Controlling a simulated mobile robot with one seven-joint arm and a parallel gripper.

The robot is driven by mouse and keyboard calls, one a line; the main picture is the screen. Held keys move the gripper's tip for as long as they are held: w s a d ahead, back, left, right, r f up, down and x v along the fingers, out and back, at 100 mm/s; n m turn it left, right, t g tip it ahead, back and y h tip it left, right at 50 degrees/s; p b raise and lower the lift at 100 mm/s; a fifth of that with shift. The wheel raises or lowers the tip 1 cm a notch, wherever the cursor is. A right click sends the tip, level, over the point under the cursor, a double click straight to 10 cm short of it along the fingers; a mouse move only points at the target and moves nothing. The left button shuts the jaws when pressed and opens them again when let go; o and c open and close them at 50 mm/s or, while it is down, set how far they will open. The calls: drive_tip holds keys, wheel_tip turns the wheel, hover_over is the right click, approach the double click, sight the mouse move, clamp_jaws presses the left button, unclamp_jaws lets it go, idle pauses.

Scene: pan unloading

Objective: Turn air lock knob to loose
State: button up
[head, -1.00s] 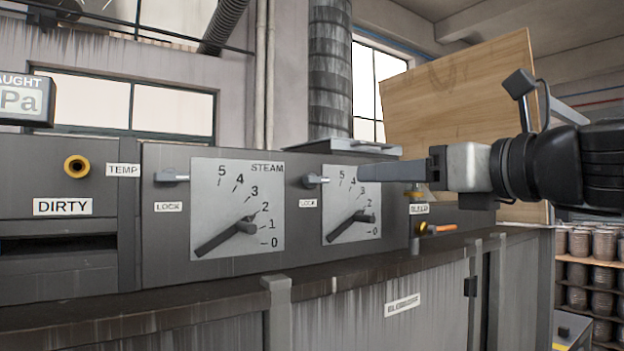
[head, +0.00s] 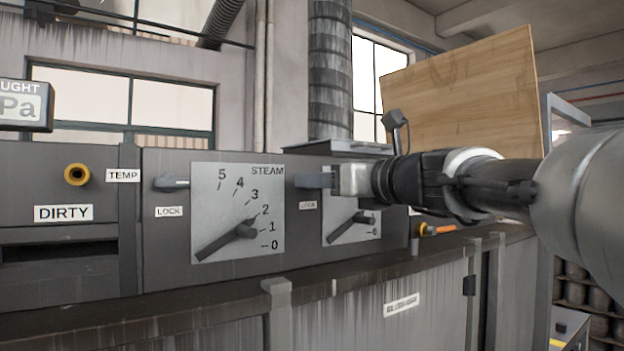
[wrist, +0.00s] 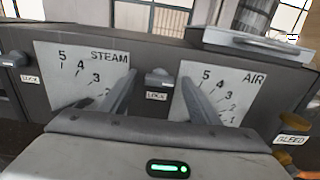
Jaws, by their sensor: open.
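The air lock knob (wrist: 158,77) is a small grey knob above a LOCK label, between the STEAM and AIR dials. My gripper (wrist: 159,82) is open, with one finger on each side of the knob in the wrist view. Whether either finger touches it cannot be told. In the head view, my gripper (head: 302,181) is at the panel and its fingers mostly cover this knob. The LOCK label (head: 308,205) shows just below the fingers.
The steam dial (head: 238,212) and the partly covered air dial (head: 340,235) flank the knob. The steam lock knob (head: 171,183) is further left. A BLEED label (wrist: 291,140) is at the right in the wrist view. A dark ledge (head: 190,307) runs below the panel.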

drive_tip(key=c, duration=1.1)
drive_tip(key=shift+o, duration=0.2)
drive_tip(key=shift+n+b, duration=0.3)
drive_tip(key=n+b, duration=0.3)
drive_tip(key=n, duration=0.2)
drive_tip(key=n+b, duration=0.4)
drive_tip(key=n, duration=0.2)
drive_tip(key=n+b, duration=0.4)
drive_tip(key=n, duration=0.2)
drive_tip(key=shift+a+f, duration=0.2)
drive_tip(key=shift+f, duration=0.05)
drive_tip(key=shift+n, duration=0.3)
